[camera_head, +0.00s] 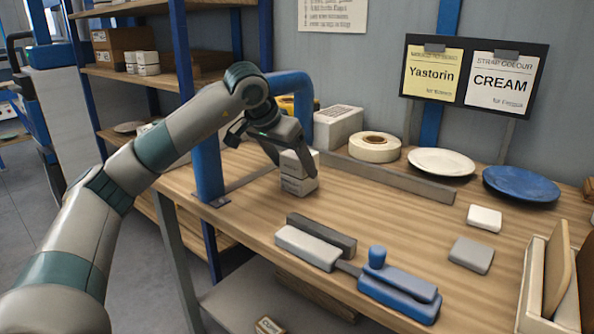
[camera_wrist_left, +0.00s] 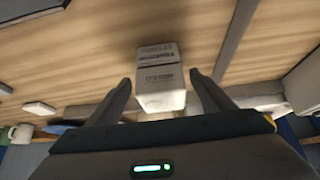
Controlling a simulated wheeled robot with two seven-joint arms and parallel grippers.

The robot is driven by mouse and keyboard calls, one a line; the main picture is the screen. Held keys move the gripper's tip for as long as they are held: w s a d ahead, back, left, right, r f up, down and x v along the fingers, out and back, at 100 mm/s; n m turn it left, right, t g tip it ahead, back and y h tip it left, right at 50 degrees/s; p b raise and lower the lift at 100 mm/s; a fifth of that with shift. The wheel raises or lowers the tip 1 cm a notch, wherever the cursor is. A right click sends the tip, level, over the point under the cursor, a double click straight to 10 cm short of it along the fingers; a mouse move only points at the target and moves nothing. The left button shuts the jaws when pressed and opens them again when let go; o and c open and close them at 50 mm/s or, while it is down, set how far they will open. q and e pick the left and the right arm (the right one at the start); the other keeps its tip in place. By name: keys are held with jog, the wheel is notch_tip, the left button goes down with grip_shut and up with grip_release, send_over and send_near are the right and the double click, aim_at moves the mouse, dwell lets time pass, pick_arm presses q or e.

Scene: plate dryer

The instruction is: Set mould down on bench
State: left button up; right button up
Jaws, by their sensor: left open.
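A stack of two small pale blocks with printed labels stands upright on the wooden bench (camera_head: 375,220); I take the blocks to be the mould, but cannot tell which one is meant. The upper block (camera_head: 300,162) rests on the lower block (camera_head: 298,185). In the left wrist view the stack (camera_wrist_left: 160,92) lies between the fingers, with a gap on each side. My left gripper (camera_head: 294,166) is open around the upper block and holds nothing. The wrist view also shows the open left gripper (camera_wrist_left: 160,78). My right gripper is not in view.
A raised strip (camera_head: 400,180) runs behind the stack, with a tape roll (camera_head: 374,147), cream plate (camera_head: 441,162) and blue plate (camera_head: 521,184) beyond. A blue post (camera_head: 207,160) stands left. A blue-handled tool (camera_head: 398,290), white block (camera_head: 484,217) and grey block (camera_head: 471,255) lie right.

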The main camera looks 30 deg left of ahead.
pick_arm(q)
jog(key=v, duration=0.7)
jog(key=shift+f, duration=0.1)
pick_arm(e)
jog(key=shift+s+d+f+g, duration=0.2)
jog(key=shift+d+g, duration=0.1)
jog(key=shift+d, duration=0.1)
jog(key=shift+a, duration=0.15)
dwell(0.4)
